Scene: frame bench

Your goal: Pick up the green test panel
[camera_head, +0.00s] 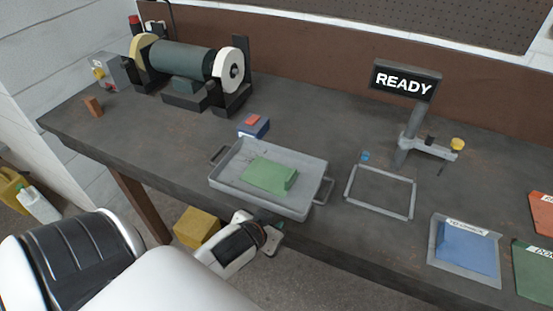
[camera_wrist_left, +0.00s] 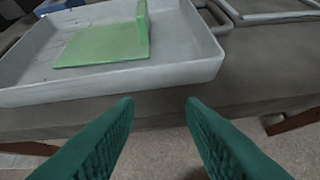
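The green test panel (camera_head: 268,176) lies in a grey tray (camera_head: 232,193) on the bench. It is a flat plate with a raised upright edge on its right side. The panel also shows in the left wrist view (camera_wrist_left: 100,46), inside the tray (camera_wrist_left: 190,72). My left gripper (camera_head: 268,222) is at the bench's front edge, just in front of the tray. In the left wrist view its two green fingers (camera_wrist_left: 160,105) are apart with nothing between them, short of the tray's near wall. My right gripper is not in view.
A bench grinder (camera_head: 185,65) stands at the back left. A blue box with a red top (camera_head: 253,126) sits behind the tray. The tray has side handles.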

